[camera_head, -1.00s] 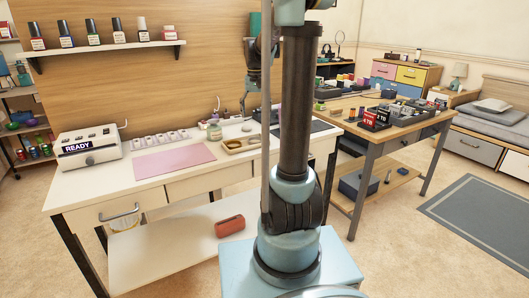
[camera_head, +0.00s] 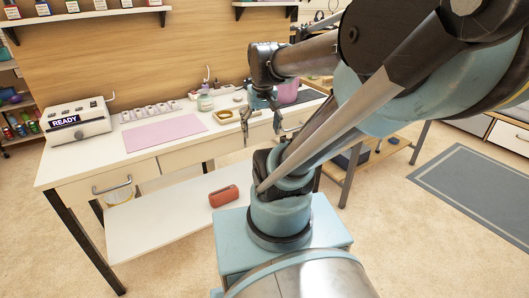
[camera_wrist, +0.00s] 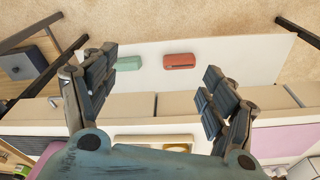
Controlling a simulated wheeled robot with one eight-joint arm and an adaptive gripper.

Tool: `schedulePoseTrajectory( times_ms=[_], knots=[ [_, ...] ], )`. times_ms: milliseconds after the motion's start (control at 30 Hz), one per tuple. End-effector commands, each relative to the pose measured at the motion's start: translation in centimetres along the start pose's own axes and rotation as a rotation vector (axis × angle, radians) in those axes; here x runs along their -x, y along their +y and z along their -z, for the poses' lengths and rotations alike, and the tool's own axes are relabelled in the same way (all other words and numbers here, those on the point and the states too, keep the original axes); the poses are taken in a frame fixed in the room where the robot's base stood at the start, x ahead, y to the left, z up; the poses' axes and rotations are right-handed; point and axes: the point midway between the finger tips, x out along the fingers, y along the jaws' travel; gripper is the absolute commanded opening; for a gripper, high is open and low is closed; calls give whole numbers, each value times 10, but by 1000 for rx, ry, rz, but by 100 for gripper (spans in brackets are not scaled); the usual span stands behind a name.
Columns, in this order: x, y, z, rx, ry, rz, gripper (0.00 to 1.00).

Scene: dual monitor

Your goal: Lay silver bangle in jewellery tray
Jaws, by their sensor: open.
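A small tan-rimmed tray (camera_head: 224,117), which looks like the jewellery tray, lies on the white worktable right of the pink mat. Part of it shows at the bottom of the wrist view (camera_wrist: 178,140), between the finger bases. I cannot make out the silver bangle for sure in either view. My gripper (camera_head: 264,132) hangs near the table's front edge, to the right of the tray in the head view. In the wrist view its two fingers (camera_wrist: 160,65) are spread wide with nothing between them.
The white worktable (camera_head: 190,145) also holds a READY device (camera_head: 78,123), a pink mat (camera_head: 165,132), a jar (camera_head: 205,102) and a pink box (camera_head: 287,92). A red case (camera_head: 223,196) and a teal case (camera_wrist: 127,63) lie on the lower shelf (camera_head: 160,230).

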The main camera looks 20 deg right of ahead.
Motion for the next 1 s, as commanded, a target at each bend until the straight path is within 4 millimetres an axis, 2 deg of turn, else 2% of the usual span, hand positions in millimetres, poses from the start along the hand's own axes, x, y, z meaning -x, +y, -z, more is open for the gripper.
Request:
schedulePoseTrajectory(
  times_ms=[33, 100, 333, 500, 1000],
  knots=[
    [-9, 0, -15, 9, 6, 0, 78],
    [-20, 0, -30, 19, 16, 1, 78],
    [-45, 1, -62, 45, 37, 1, 78],
    [-51, 1, -67, 50, 42, 1, 78],
    [-51, 1, -67, 50, 42, 1, 78]
  ],
)
